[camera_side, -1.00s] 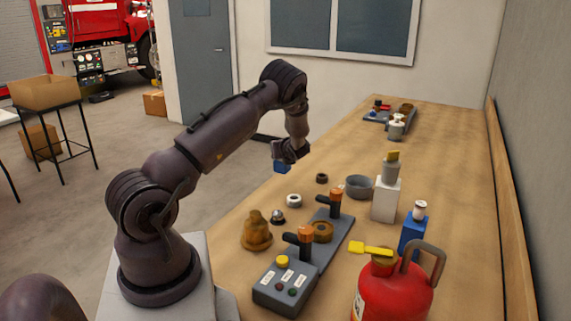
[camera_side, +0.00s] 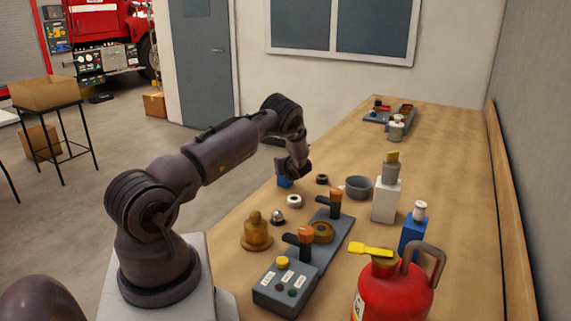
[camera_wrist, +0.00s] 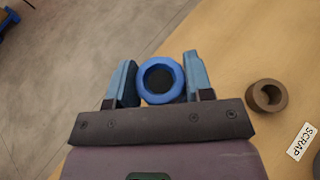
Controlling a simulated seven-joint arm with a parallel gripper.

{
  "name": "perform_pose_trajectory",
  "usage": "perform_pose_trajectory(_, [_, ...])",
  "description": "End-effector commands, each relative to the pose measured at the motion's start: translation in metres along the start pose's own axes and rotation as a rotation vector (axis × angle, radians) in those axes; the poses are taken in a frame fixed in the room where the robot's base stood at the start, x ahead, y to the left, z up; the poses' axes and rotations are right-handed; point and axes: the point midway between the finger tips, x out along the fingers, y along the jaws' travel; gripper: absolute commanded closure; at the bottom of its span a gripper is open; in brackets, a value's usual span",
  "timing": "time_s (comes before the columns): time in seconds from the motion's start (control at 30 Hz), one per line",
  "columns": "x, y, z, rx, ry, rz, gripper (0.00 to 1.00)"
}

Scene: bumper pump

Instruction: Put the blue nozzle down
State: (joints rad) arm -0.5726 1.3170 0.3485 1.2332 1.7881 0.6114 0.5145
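The blue nozzle shows in the wrist view (camera_wrist: 160,98) as a thick ring with a dark opening, seen end-on. My gripper (camera_wrist: 160,76) has one blue-grey finger on each side of it, closed against it. In the side view my gripper (camera_side: 287,180) points down at the left edge of the table, and the blue there is small and partly hidden by the hand. I cannot tell whether the nozzle touches the table top.
A small brown ring (camera_side: 322,179), a white ring (camera_side: 294,201) and a grey bowl (camera_side: 358,187) stand nearby. A SCRAP label (camera_wrist: 301,141) lies on the wood. A brass-coloured fitting (camera_side: 256,232), grey pump base (camera_side: 288,284) and red extinguisher (camera_side: 393,292) are nearer. Bare floor lies left of the table edge.

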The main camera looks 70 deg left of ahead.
Motion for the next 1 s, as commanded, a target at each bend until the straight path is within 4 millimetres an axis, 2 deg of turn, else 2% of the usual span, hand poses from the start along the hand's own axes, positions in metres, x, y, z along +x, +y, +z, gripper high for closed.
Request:
perform_pose_trajectory(0.03, [0.0,0.0,0.0,0.0,0.0,0.0,0.42])
perform_pose_trajectory(0.1, [0.0,0.0,0.0,0.0,0.0,0.0,0.28])
perform_pose_trajectory(0.47, [-0.004,-0.001,0.004,0.0,0.0,-0.001,0.28])
perform_pose_trajectory(0.67, [-0.032,-0.002,0.004,0.002,0.0,-0.004,0.28])
perform_pose_trajectory(1.0, [-0.101,-0.001,0.003,0.0,0.001,-0.003,0.28])
